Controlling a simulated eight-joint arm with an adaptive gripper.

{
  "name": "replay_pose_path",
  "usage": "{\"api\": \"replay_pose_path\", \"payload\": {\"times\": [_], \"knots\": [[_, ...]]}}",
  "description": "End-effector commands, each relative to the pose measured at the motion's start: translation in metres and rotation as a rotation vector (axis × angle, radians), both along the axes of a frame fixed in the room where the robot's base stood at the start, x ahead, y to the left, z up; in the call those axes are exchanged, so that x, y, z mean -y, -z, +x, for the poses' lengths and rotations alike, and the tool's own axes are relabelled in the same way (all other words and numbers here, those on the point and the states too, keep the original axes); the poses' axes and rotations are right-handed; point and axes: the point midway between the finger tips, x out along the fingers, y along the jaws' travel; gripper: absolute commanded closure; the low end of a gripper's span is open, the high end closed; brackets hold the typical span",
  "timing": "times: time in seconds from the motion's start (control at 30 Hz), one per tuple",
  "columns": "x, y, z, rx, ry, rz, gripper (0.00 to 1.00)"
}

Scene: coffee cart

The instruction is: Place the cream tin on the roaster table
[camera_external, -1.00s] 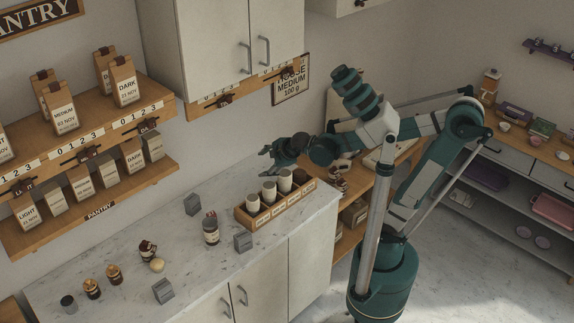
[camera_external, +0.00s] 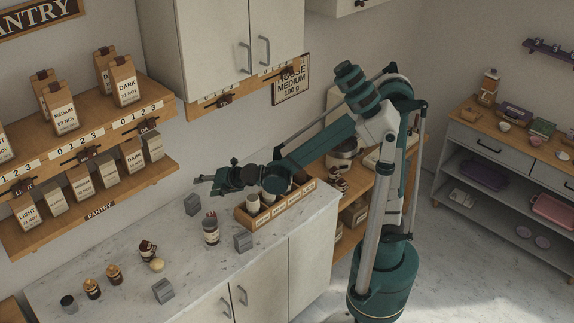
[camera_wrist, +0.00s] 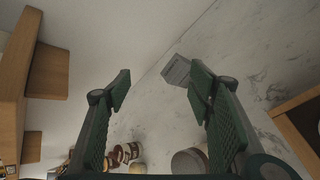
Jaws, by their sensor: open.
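My gripper (camera_external: 203,181) is open and empty, above the marble counter and left of the wooden crate; it also shows in the wrist view (camera_wrist: 160,84). A small round cream-coloured thing (camera_external: 157,265), perhaps the cream tin, sits on the counter beside a dark jar with a pale label (camera_external: 148,250). It also shows, partly cut off, at the bottom of the wrist view (camera_wrist: 137,168). My gripper is apart from it, farther back and to the right. Which surface is the roaster table is unclear; a wooden table (camera_external: 345,239) stands beyond the counter's right end.
Grey blocks (camera_external: 192,204) and a dark bottle (camera_external: 211,230) stand on the counter (camera_external: 120,235) under and near my gripper. The crate (camera_external: 262,216) holds several cups, partly hidden by my arm. Pantry shelves (camera_external: 90,215) line the wall at left.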

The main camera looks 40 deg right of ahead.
Motion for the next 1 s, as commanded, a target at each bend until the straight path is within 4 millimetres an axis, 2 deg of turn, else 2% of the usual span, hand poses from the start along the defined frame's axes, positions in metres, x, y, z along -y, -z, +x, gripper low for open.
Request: {"api": "replay_pose_path", "payload": {"times": [0.03,0.43,0.8,1.0], "knots": [[-0.018,0.004,0.001,0.018,-0.041,-0.034,0.48],[-0.14,0.039,-0.005,0.19,-0.347,-0.331,0.48],[-0.252,0.079,-0.036,0.378,-0.61,-0.599,0.48],[-0.296,0.098,-0.056,0.463,-0.709,-0.711,0.48]]}}
